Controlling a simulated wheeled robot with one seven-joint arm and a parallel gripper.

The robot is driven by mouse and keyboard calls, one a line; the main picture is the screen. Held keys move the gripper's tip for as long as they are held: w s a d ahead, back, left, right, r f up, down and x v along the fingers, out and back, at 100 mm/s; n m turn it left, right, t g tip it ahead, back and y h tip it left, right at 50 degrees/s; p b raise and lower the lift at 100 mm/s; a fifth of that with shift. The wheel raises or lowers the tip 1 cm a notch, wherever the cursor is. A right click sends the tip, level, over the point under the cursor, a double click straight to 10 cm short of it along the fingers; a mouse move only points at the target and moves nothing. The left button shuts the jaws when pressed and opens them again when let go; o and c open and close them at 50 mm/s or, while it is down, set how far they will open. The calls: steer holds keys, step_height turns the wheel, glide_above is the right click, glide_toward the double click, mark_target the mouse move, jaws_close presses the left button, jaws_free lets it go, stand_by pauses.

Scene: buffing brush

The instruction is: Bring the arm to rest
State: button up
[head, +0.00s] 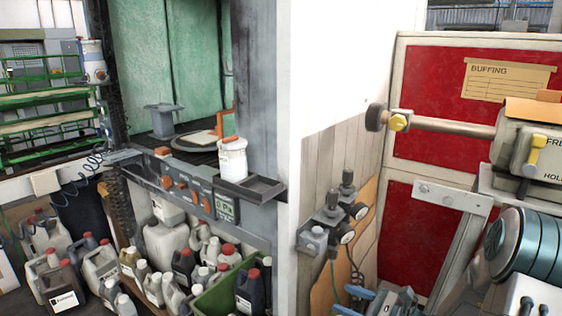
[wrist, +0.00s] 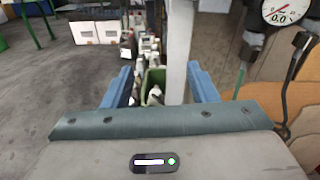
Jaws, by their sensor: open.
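My gripper (wrist: 162,84) shows in the wrist view with its two blue fingers wide apart. Nothing is held between them. Beyond the fingers, some way off, are a pale upright post (wrist: 179,50) and a green crate (wrist: 153,84). Neither looks touched. In the head view, blue parts at the bottom edge look like my gripper (head: 388,302), low in front of the wooden panel and cut off by the frame.
Several jugs (head: 100,265) crowd the floor at left, beside a green bin (head: 222,297). A white bucket (head: 232,158) stands on the machine ledge. A buffing machine (head: 530,140) with its shaft is at right. Valves (head: 338,215) stick out from the panel. Open floor (wrist: 60,90) shows at wrist-view left.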

steer(key=s+a+r+n+g+h+p, duration=0.4)
steer(key=s+a+r+n+g+p, duration=0.5)
steer(key=s+r+n, duration=0.35)
steer(key=s+d+r+n+h+p, duration=0.3)
steer(key=s+r+n+h+p, duration=0.1)
steer(key=r, duration=0.3)
steer(key=s+d+r+n+t+h+p, duration=0.1)
steer(key=s+d+r+n+h+p, duration=0.2)
steer(key=r+n+h, duration=0.3)
steer(key=shift+s+d+r+n+t+p, duration=0.35)
steer(key=shift+s+d+r+n, duration=0.2)
steer(key=shift+s+r+n, duration=0.15)
